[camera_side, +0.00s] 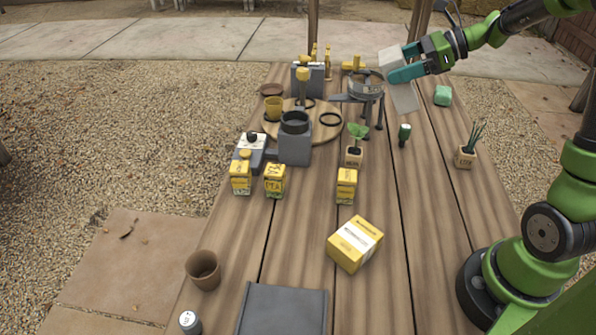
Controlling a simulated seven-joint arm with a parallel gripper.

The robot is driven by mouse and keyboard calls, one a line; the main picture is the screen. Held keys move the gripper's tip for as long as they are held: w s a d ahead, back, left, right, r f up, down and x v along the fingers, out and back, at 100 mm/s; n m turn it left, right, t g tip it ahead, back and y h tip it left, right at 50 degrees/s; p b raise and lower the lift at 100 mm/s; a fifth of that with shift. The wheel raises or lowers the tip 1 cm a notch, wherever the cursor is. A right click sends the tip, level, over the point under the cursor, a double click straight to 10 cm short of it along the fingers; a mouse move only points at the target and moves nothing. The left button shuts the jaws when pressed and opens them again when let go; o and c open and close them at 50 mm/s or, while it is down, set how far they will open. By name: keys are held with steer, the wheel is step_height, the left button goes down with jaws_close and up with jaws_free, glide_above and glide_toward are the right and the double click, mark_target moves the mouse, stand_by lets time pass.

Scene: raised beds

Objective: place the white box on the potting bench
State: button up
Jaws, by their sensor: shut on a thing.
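My gripper (406,71) is at the upper right, above the far part of the wooden bench. It is shut on the white box (404,98), a pale block. The potting bench (300,225) is the long plank table filling the middle of the view.
A grey ring stand (366,88) is just left of the box. A green block (442,96) and a potted plant (465,157) are to the right. A yellow carton (354,244), small yellow boxes and a brown pot (203,270) are nearer.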

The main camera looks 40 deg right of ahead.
steer(key=s+d+f+m+t+h, duration=0.1)
steer(key=d+m+t+h, duration=0.3)
steer(key=d+m+h, duration=0.45)
steer(key=s+d+f+m+t+h, duration=0.15)
steer(key=d+m+t+h, duration=0.35)
steer(key=d, duration=0.7)
step_height(320, 180, down, 14)
steer(key=g+h, duration=0.1)
steer(key=shift+d+n+h, duration=0.35)
steer(key=shift+d, duration=0.05)
steer(key=shift+s, duration=0.1)
steer(key=shift+f, duration=0.2)
steer(key=o, duration=1.1)
steer(key=shift+f, duration=0.1)
steer(key=shift+o, duration=0.2)
